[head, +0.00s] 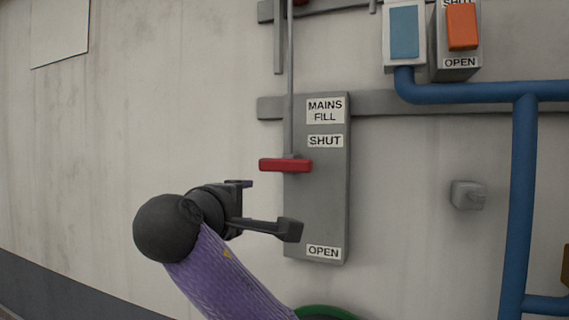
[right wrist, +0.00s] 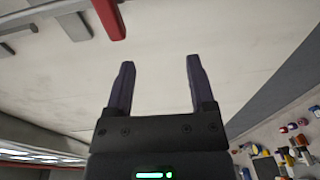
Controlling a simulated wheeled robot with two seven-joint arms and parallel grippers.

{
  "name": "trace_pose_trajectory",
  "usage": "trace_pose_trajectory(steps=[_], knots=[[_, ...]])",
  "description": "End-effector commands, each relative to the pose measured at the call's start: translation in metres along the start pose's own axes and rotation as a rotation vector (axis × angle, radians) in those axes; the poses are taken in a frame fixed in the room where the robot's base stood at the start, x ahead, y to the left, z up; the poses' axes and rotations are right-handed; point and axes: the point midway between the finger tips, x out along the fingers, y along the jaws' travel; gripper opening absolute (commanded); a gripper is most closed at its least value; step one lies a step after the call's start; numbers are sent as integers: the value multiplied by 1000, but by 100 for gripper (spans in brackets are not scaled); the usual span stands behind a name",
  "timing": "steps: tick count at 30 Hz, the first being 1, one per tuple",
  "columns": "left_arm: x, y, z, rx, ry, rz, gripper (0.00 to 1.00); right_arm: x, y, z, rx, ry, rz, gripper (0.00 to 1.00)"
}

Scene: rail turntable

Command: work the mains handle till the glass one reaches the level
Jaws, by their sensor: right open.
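The red mains handle (head: 286,165) sticks out level from a grey panel (head: 318,190) labelled MAINS FILL. It sits just below the SHUT label (head: 325,141) and well above the OPEN label (head: 323,252). A grey rod rises from it. My right gripper (head: 268,208) is open and empty, below and left of the handle, not touching it. In the right wrist view the red handle (right wrist: 109,18) is at the top, left of the two parted fingers (right wrist: 160,65). A white-framed blue window (head: 404,32) is at upper right; I cannot tell if it is the glass. My left gripper is out of view.
A blue pipe (head: 524,190) runs below the window and down the right side. An orange switch (head: 461,27) is at top right, above another OPEN label. A small grey fitting (head: 467,195) juts from the wall. A green curved rim (head: 325,312) shows at the bottom.

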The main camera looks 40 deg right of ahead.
Motion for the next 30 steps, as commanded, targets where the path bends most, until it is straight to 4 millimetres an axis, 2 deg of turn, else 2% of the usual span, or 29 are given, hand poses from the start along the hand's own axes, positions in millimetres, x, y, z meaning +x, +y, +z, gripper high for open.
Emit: trace_pose_trajectory(steps=[1, 3, 6, 8, 15, 18, 22, 29, 30], knots=[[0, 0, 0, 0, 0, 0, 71, -1, 24, 12, 8, -43, 31, 71], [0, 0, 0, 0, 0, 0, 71, -3, 43, 23, 8, -86, 56, 71], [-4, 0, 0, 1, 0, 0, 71, 1, 54, 30, 7, -109, 65, 71], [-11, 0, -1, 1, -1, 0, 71, 10, 57, 31, 5, -111, 66, 71], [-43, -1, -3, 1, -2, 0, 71, 67, 63, 37, 5, -108, 64, 71], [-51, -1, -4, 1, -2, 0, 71, 83, 62, 38, 8, -105, 65, 71], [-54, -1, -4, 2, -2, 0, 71, 94, 60, 39, 10, -103, 66, 71], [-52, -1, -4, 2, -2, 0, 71, 95, 58, 38, 11, -102, 66, 71], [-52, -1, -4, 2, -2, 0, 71, 94, 58, 38, 11, -102, 66, 62]])
